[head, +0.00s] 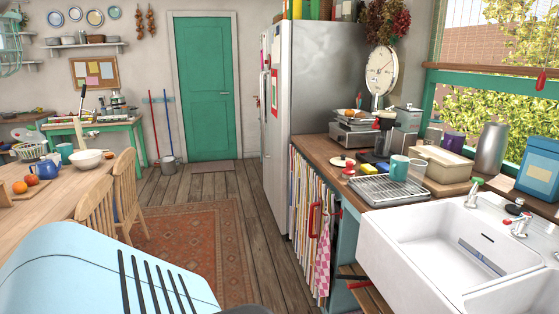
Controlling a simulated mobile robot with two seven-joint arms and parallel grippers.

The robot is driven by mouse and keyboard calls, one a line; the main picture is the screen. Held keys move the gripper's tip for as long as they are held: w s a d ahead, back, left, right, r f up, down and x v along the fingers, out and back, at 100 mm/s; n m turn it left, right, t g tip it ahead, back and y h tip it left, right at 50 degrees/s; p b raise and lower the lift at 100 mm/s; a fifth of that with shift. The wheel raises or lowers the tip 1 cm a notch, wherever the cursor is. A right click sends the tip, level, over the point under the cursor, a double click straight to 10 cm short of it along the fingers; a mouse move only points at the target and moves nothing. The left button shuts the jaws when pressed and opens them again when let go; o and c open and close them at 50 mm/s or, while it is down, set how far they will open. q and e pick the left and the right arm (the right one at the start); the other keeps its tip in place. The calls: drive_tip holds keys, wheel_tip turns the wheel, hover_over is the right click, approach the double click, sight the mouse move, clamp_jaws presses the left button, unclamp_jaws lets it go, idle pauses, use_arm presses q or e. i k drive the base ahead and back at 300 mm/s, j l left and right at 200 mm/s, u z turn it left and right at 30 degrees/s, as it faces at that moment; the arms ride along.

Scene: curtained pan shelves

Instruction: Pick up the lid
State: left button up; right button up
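A small round cream disc with a dark knob-like spot on top (342,161) lies on the wooden counter (313,146) beside the fridge; it looks like a lid, but it is too small to be sure. Neither of my grippers is in view, so nothing is seen held.
A striped curtain (303,215) hangs under the counter. A metal drying rack (388,188) lies beside the white sink (400,235). A scale (381,72) and a teal mug (399,168) stand on the counter. Wooden chairs (97,212) stand left; the rug (190,240) is clear.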

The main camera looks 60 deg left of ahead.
sight(341, 162)
drive_tip(key=u, duration=1.4)
drive_tip(key=z, duration=2.85)
drive_tip(key=u, duration=2.5)
